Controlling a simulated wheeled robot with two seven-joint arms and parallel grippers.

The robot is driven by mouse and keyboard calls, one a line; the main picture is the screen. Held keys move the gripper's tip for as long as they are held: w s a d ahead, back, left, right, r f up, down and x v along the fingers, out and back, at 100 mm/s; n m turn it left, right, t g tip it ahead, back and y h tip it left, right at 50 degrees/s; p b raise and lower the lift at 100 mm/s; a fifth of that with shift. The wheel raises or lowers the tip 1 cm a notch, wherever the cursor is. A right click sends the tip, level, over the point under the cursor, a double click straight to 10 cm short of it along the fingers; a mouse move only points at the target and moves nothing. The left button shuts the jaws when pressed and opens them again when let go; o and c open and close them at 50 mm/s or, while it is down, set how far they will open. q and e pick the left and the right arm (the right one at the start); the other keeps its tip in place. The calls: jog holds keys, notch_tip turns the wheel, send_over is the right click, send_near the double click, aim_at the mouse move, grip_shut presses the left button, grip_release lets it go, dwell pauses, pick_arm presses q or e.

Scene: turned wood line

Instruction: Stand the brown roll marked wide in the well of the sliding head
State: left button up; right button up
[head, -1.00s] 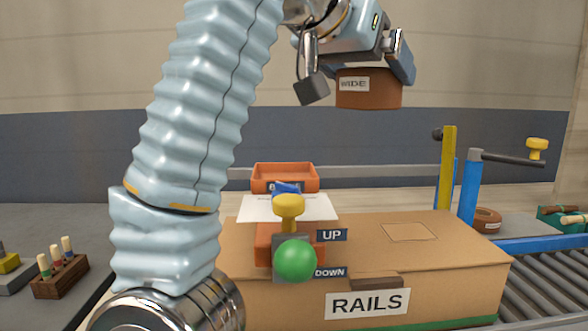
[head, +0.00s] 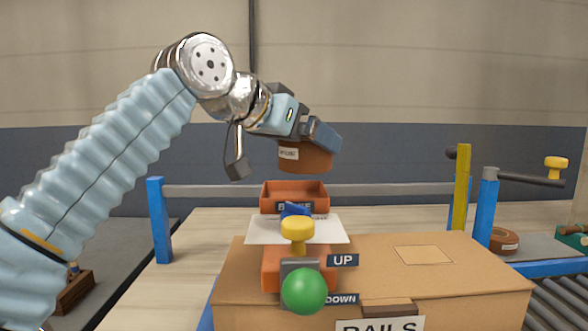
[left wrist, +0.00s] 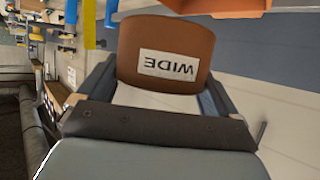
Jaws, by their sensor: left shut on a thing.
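The brown roll marked WIDE (head: 312,160) is held in the air by my left gripper (head: 306,141), which is shut on it. In the left wrist view the roll (left wrist: 165,45) sits between the fingers, its WIDE label upside down in the picture. In the head view an orange open-topped box (head: 294,191) with a dark label lies below the roll, by a grey rail. It looks like the sliding head, but I cannot read its label. The roll is apart from it. My right gripper is not in view.
A cardboard box marked RAILS (head: 370,270) fills the front. By it are a yellow knob (head: 298,228), a green ball (head: 304,291) and UP and DOWN labels. Blue posts (head: 160,220) and a yellow post (head: 462,190) stand around. Another brown roll (head: 504,240) lies at right.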

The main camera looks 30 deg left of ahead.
aim_at(280, 163)
pick_arm(q)
jog(key=shift+w+a+f, duration=0.1)
jog(key=shift+a+f, duration=0.55)
jog(key=shift+f, duration=0.2)
jog(key=f, duration=0.2)
jog(key=shift+a+f, duration=0.3)
jog(key=shift+f, duration=0.1)
jog(key=shift+c, duration=0.4)
jog(key=shift+f, duration=0.55)
jog(key=c, duration=0.4)
jog(key=o, duration=1.2)
jog(key=shift+w+f, duration=0.1)
jog(key=shift+f, duration=0.05)
jog(key=shift+s+a+r, duration=0.1)
jog(key=shift+s+r, duration=0.25)
jog(key=v, duration=1.1)
jog(key=shift+s, duration=0.2)
